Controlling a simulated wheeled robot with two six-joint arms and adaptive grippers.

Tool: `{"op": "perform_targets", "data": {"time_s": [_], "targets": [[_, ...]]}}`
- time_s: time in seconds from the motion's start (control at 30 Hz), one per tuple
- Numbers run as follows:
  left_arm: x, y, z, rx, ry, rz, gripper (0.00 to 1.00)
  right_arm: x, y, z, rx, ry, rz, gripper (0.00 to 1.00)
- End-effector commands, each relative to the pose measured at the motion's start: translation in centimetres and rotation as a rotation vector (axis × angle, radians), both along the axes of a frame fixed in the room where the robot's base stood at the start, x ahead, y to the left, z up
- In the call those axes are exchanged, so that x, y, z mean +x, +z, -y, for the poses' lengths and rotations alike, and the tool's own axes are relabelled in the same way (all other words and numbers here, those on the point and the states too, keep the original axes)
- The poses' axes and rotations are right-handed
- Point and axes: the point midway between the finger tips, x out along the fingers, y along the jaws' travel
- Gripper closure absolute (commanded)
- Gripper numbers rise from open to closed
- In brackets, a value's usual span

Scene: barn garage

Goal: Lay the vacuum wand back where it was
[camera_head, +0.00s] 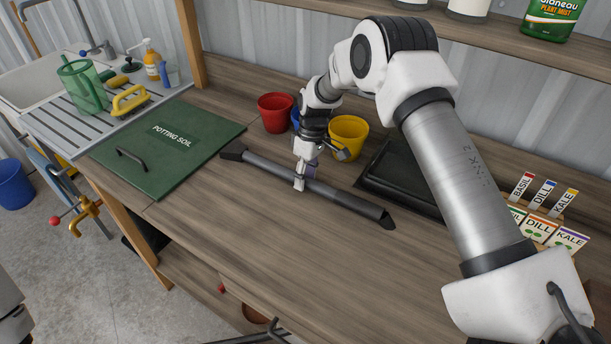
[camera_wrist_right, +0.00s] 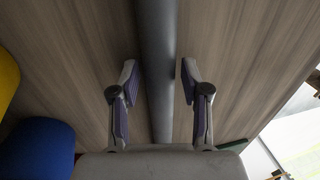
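The vacuum wand (camera_head: 345,198) is a long dark grey tube with a flared nozzle at its left end and a slanted tip at its right end. It appears to lie on the wooden workbench, between the green lid and the black tray. My right gripper (camera_head: 303,180) is over the wand's middle, pointing down. In the right wrist view, the wand (camera_wrist_right: 158,60) runs between the fingers of the right gripper (camera_wrist_right: 158,85), with a gap on each side; the gripper is open around it. My left gripper is not in view.
A green "potting soil" lid (camera_head: 165,150) lies at left. Red (camera_head: 275,112) and yellow (camera_head: 348,135) pots stand behind the wand, with a blue pot (camera_wrist_right: 38,148) partly hidden between them. A black tray (camera_head: 400,180) is at right. The bench front (camera_head: 270,250) is clear.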

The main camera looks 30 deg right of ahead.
Motion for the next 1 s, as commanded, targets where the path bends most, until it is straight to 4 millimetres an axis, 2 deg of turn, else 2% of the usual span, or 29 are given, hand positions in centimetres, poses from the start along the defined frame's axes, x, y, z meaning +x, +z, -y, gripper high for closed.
{"op": "perform_targets", "data": {"time_s": [0.37, 0.47, 0.8, 1.0], "targets": [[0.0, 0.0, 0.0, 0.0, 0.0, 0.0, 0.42, 0.0, 0.4, 0.1, 0.0, 0.0, 0.0, 0.39], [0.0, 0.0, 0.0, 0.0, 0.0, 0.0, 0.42, 0.2, 1.7, 0.3, 0.0, -0.001, 0.002, 0.39], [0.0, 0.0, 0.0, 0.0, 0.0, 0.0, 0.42, 1.0, 9.8, 1.7, 0.0, -0.001, 0.004, 0.39], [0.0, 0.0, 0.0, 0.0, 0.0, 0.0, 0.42, 1.1, 11.8, 2.1, 0.0, 0.0, 0.0, 0.39]]}}
